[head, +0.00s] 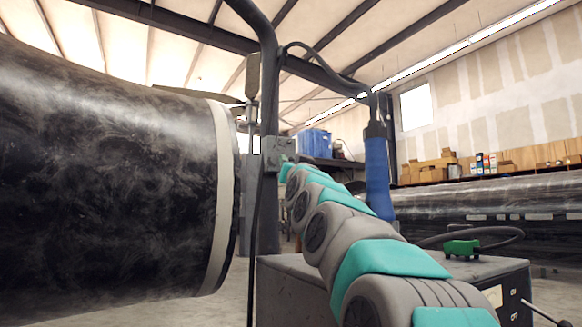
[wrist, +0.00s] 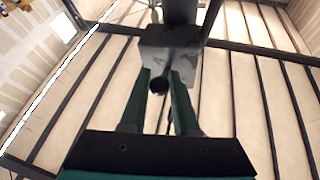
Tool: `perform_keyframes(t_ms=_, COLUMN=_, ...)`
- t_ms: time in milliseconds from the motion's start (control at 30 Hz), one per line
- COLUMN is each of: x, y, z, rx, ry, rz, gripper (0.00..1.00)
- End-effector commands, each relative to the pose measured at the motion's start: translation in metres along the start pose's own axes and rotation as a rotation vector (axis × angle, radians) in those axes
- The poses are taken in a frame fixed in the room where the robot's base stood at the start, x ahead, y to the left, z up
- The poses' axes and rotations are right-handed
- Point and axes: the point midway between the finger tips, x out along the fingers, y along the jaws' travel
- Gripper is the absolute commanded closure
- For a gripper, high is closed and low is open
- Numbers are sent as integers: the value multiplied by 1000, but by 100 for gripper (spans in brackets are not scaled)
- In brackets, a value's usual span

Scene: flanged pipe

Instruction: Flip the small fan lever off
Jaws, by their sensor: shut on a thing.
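The small grey switch box (head: 278,149) is mounted on a dark upright post in the head view. In the wrist view the box (wrist: 172,47) is at the top middle. The fan lever (wrist: 158,85) is a short dark stem with a round black knob, sticking out from the box between my fingers. My gripper (wrist: 163,92) has its two dark green fingers reaching up to the box, shut on the lever. In the head view my gripper (head: 287,166) is small at the far end of my arm, against the box; the lever cannot be made out there.
A large dark pipe (head: 110,170) with a pale end band fills the left. A grey cabinet (head: 490,280) with a green item (head: 461,247) on it stands at lower right. A blue-handled tool (head: 377,175) hangs on a cable. Another pipe (head: 490,205) lies behind.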

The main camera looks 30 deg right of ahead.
Motion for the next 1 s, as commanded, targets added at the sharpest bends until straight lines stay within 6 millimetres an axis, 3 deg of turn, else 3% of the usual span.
perform_keyframes(t_ms=267, x=1, y=0, z=0, rx=0, ry=-1, rz=0, gripper=100)
perform_keyframes(t_ms=300, x=1, y=0, z=0, rx=0, ry=-1, rz=0, gripper=69)
perform_keyframes(t_ms=567, x=0, y=0, z=0, rx=0, ry=-1, rz=0, gripper=41)
perform_keyframes(t_ms=1000, x=-9, y=0, z=-2, rx=1, ry=0, rz=0, gripper=41)
